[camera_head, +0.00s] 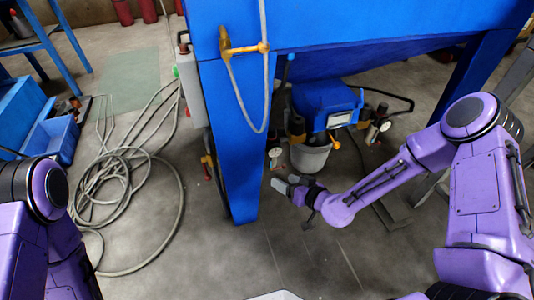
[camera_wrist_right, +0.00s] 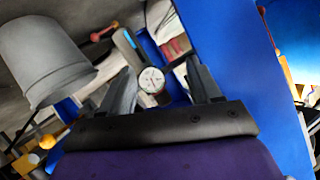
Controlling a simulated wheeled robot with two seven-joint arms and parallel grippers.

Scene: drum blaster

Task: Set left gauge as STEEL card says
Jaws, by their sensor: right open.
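The left gauge (camera_head: 275,153), a small white round dial, hangs beside the blue leg, left of the grey bucket. In the right wrist view a white dial (camera_wrist_right: 151,80) with dark markings shows between my fingers; its reading is too small to tell. A second gauge (camera_head: 384,126) is to the right of the bucket. My right gripper (camera_head: 286,188) is open and empty, just below the left gauge in the head view; it also shows in the right wrist view (camera_wrist_right: 160,68). My left gripper is out of view. I cannot make out a STEEL card.
The grey bucket (camera_head: 311,154) stands close beside the right gripper, under a blue unit (camera_head: 326,104). The blue cabinet leg (camera_head: 232,150) is just to the left. A coiled hose (camera_head: 112,185) lies on the floor at left.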

